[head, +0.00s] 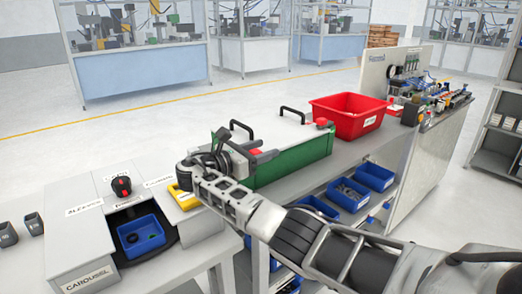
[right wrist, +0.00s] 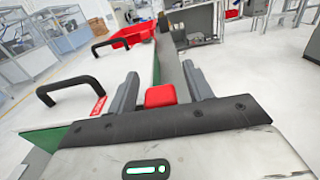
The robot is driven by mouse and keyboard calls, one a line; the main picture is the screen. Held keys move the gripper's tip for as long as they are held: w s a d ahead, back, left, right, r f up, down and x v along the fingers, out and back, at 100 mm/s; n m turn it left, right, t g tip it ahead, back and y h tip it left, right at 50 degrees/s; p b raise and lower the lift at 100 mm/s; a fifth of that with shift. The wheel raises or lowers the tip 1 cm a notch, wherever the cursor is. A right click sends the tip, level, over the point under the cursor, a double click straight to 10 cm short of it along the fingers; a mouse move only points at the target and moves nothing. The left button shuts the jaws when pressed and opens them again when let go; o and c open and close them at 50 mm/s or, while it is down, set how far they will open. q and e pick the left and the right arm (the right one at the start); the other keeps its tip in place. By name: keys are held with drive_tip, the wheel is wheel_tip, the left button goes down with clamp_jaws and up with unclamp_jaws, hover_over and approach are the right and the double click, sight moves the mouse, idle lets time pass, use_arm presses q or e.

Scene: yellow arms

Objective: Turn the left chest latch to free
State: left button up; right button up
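The chest is a long green box (head: 303,159) with a pale grey lid (head: 262,128) and two black handles. A red latch (head: 255,152) at its near left end is mostly hidden by my right gripper in the head view. A second red latch (head: 322,122) sits toward the right end. My right gripper (head: 264,155) is at the left latch. In the right wrist view my right gripper (right wrist: 161,88) has its two grey fingers apart, with the red latch (right wrist: 160,96) between them and gaps showing on both sides. Whether a finger touches it, I cannot tell. My left gripper is out of view.
A red bin (head: 349,117) stands behind the chest's right end. Blue bins (head: 374,176) sit below on the right. A carousel box with a blue tray (head: 141,235) is at the left. A panel with fittings (head: 396,72) stands at the right.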

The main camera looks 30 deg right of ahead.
use_arm(q)
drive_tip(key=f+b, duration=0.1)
drive_tip(key=b, duration=0.1)
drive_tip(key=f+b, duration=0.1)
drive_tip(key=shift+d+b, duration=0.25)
drive_tip(key=shift+b, duration=0.15)
use_arm(e)
drive_tip(key=s+a, duration=0.1)
drive_tip(key=a, duration=1.5)
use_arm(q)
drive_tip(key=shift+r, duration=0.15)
